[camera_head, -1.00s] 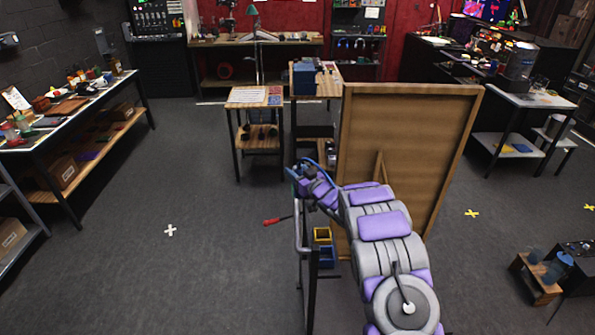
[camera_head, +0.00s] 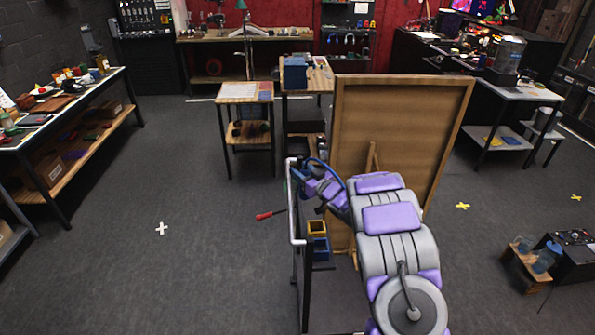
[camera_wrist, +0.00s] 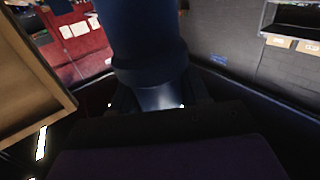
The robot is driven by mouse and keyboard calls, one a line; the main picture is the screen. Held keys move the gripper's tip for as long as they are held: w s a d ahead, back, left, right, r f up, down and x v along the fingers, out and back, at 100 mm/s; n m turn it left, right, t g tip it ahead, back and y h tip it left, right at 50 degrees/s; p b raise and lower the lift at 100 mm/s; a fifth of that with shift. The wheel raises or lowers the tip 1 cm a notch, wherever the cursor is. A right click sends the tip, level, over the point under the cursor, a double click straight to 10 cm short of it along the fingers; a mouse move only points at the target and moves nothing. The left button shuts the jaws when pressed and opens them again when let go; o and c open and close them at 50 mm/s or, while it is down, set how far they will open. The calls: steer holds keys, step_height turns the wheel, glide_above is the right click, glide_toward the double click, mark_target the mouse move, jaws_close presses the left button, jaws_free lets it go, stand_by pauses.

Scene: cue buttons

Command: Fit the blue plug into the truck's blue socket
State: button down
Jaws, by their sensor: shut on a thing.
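My gripper (camera_head: 299,177) is at the end of my arm, beside the upper part of a grey upright rail that appears to belong to the truck (camera_head: 293,215). In the wrist view my gripper (camera_wrist: 160,104) is shut on the blue plug (camera_wrist: 145,45), a thick dark-blue cylinder with a collar. A thin blue cable loops above my gripper in the head view. A yellow box-like part (camera_head: 317,228) and a blue one (camera_head: 320,247) sit on the truck, below my gripper; I cannot tell whether the blue one is the socket. The plug's far end is out of view.
A large brown board (camera_head: 395,140) stands close to the right of my gripper. A red handle (camera_head: 270,214) sticks out left of the rail. A small wooden table (camera_head: 246,91) stands behind. The floor to the left is clear around a white cross (camera_head: 161,228).

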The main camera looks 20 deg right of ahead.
steer(key=s+d, duration=0.2)
steer(key=d, duration=0.1)
steer(key=shift+f+b, duration=0.15)
steer(key=shift+b, duration=0.15)
steer(key=shift+b+v, duration=0.85)
steer(key=shift+v, duration=1.6)
step_height(320, 180, down, 24)
steer(key=b, duration=1.1)
steer(key=shift+a+r, duration=0.2)
steer(key=shift+a, duration=0.15)
steer(key=shift+f, duration=0.6)
stand_by(0.3)
